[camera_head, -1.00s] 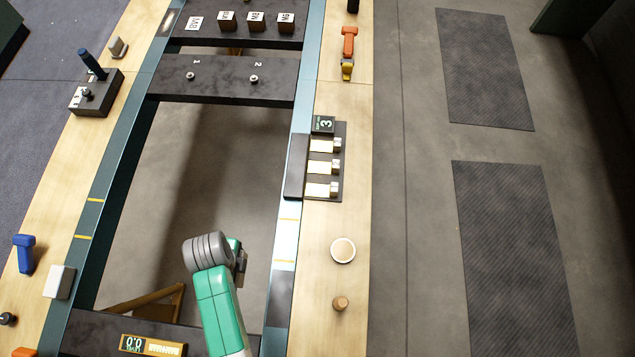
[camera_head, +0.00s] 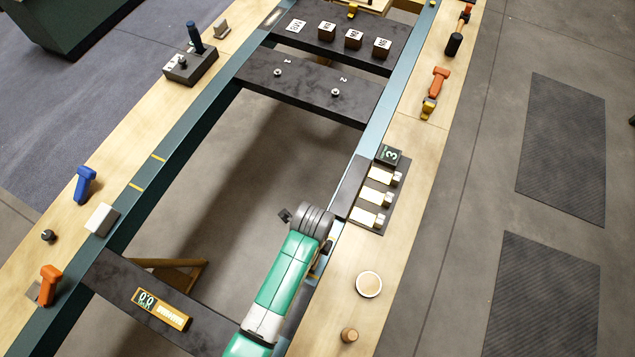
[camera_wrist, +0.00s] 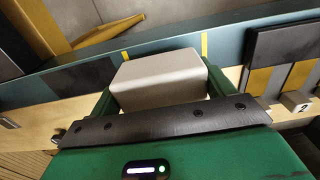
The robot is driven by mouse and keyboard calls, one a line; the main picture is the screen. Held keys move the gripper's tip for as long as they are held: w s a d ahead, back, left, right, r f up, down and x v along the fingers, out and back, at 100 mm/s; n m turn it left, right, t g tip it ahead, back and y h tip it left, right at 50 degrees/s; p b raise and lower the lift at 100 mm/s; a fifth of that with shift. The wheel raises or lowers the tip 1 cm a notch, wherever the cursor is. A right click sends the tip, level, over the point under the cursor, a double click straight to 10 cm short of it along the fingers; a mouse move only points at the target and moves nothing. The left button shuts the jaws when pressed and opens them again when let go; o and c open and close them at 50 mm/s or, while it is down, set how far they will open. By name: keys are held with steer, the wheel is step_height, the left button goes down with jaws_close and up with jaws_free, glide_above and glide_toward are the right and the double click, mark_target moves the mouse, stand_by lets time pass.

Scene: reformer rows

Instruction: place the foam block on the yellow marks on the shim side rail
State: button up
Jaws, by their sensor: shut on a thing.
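My gripper (camera_wrist: 162,78) is shut on the foam block (camera_wrist: 160,80), a pale grey-white box with rounded edges. In the wrist view the block is at or just above the teal shim side rail (camera_wrist: 165,47), between two yellow marks, one at its right (camera_wrist: 205,45) and one at its left (camera_wrist: 125,55). I cannot tell whether it touches the rail. In the head view my arm reaches the right-hand rail (camera_head: 376,130), just below the shim panel (camera_head: 372,205). My arm hides the held block and most of the marks there.
The shim panel with several pale shims stands close beside my gripper. A round white dish (camera_head: 369,284) and a wooden peg (camera_head: 349,335) are on the right deck. Another white block (camera_head: 102,219) lies on the left deck, near the left rail's yellow marks (camera_head: 158,158).

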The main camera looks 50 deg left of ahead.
steer(key=shift+w+d+f+b, duration=0.1)
steer(key=shift+w+f+b, duration=0.15)
steer(key=shift+f, duration=0.65)
steer(key=shift+w+d+f+b, duration=0.15)
steer(key=shift+w+f, duration=0.15)
steer(key=shift+f, duration=0.6)
steer(key=shift+a+f, duration=0.1)
steer(key=o, duration=0.9)
step_height(320, 180, up, 12)
steer(key=shift+r+p, duration=0.15)
steer(key=shift+p, duration=1)
